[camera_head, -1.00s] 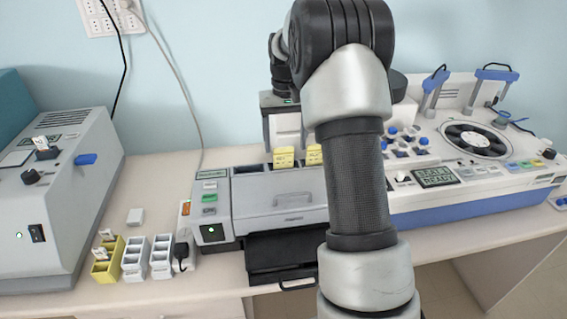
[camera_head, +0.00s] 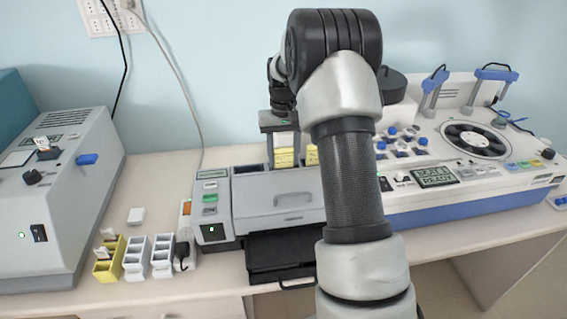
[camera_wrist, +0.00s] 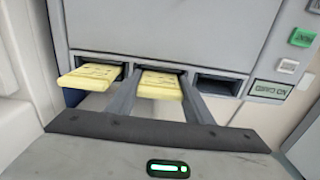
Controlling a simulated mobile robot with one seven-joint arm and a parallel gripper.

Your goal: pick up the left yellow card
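Two yellow cards stand in slots on top of the grey staining machine (camera_head: 270,195). The left yellow card (camera_head: 285,158) is the middle one in the wrist view (camera_wrist: 160,86), where left and right are reversed. The right yellow card (camera_head: 312,156) also shows at the left of the wrist view (camera_wrist: 90,76). My gripper (camera_head: 284,163) is over the left card with its fingers spread. In the wrist view the fingers (camera_wrist: 161,78) lie on either side of this card, with narrow gaps. The right card is outside the fingers, partly hidden by my arm in the head view.
An empty dark slot (camera_wrist: 218,85) lies beside the left card. A black drawer (camera_head: 280,255) juts from the machine's front. Small yellow (camera_head: 110,262) and white racks (camera_head: 136,262) stand at left. A larger machine with a fan (camera_head: 472,140) stands at right.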

